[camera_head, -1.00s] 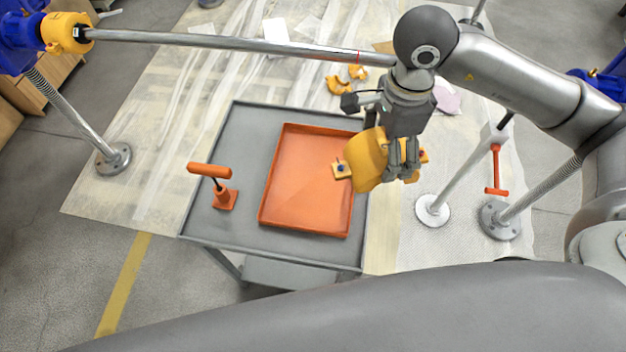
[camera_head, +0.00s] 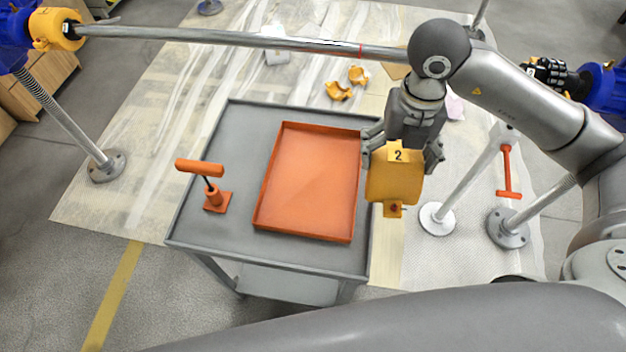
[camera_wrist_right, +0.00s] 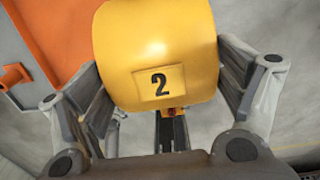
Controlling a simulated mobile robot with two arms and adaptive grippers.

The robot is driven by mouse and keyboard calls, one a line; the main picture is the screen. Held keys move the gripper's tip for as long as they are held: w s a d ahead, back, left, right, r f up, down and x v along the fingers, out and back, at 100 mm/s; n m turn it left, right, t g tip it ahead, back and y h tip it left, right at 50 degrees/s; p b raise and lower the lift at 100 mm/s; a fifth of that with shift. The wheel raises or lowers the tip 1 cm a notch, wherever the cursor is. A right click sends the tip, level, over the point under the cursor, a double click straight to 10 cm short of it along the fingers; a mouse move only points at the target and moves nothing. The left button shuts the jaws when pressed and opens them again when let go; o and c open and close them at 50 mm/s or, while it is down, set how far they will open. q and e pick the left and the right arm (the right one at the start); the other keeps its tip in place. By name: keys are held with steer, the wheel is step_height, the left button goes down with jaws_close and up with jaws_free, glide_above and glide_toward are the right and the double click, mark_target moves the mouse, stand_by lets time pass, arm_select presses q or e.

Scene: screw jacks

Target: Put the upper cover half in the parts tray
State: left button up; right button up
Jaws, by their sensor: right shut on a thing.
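The upper cover half (camera_head: 394,184) is a curved yellow shell with a plate marked "2". My right gripper (camera_head: 403,160) is shut on it and holds it just right of the cart, in the air. In the right wrist view the cover half (camera_wrist_right: 158,50) sits between the two fingers of the right gripper (camera_wrist_right: 165,95). The parts tray (camera_head: 310,180) is orange, shallow and empty, and lies on the grey cart top. The cover half is to the right of the tray, apart from it in the picture. My left gripper is not in view.
A long metal shaft (camera_head: 240,39) runs across behind. Small yellow parts (camera_head: 340,91) lie on the floor sheet. Metal posts with round bases (camera_head: 437,218) stand at right.

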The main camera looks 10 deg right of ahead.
steer(key=shift+f+m, duration=0.1)
steer(key=shift+m, duration=0.2)
steer(key=shift+w+a+f, duration=0.1)
steer(key=shift+w+a, duration=0.1)
steer(key=w+a+f+p, duration=0.1)
steer(key=w+a+f, duration=0.3)
steer(key=a+f, duration=0.1)
steer(key=w+a+f+p, duration=0.1)
steer(key=w+a+f, duration=0.3)
steer(key=w+a, duration=0.1)
steer(key=shift+f, duration=1.9)
